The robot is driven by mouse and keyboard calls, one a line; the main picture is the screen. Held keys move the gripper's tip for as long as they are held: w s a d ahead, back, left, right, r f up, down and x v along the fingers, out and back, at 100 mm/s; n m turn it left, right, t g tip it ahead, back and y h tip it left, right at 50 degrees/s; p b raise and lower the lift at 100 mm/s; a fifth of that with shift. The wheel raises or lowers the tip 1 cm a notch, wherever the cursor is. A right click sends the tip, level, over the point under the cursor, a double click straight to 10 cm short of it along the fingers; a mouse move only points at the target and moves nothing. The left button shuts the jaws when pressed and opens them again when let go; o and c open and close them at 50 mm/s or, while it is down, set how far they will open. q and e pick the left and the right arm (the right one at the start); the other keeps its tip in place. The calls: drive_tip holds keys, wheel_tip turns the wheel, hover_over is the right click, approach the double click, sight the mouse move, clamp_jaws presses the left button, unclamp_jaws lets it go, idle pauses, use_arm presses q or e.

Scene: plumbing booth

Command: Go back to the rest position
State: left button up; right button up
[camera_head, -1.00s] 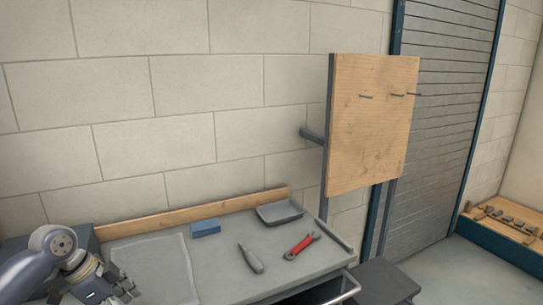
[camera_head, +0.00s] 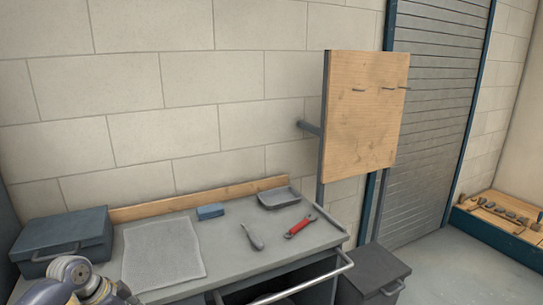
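My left arm shows at the bottom left corner of the head view, low in front of the workbench (camera_head: 225,262). Only a dark part of my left gripper (camera_head: 123,292) shows at the bottom edge; its fingertips are cut off, so I cannot tell whether it is open or shut. My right gripper is not in view.
On the bench lie a grey mat (camera_head: 163,255), a blue block (camera_head: 210,211), a grey tray (camera_head: 279,197), a grey-handled tool (camera_head: 252,238) and a red wrench (camera_head: 300,227). A blue-grey toolbox (camera_head: 64,241) stands left.

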use_arm(q)
drive_tip(key=s+a+f+n+y, duration=0.1)
drive_tip(key=s+f+n+y, duration=0.35)
drive_tip(key=f, duration=1.15)
drive_tip(key=s+a+f+n+h, duration=0.15)
drive_tip(key=s+f, duration=0.55)
drive_tip(key=f, duration=0.9)
drive_tip(key=s+d+f+n+y, duration=0.15)
drive_tip(key=s+d+f, duration=0.25)
drive_tip(key=s+f, duration=0.95)
drive_tip(key=s+d+f+g, duration=0.1)
drive_tip(key=s+d, duration=0.3)
drive_tip(key=s, duration=0.8)
drive_tip(key=s+d+f, duration=0.3)
drive_tip(key=s+d, duration=0.1)
drive_tip(key=s, duration=0.8)
drive_tip(key=shift+f+g+h, duration=0.2)
drive_tip(key=shift+g+h, duration=0.15)
drive_tip(key=shift+g, duration=0.05)
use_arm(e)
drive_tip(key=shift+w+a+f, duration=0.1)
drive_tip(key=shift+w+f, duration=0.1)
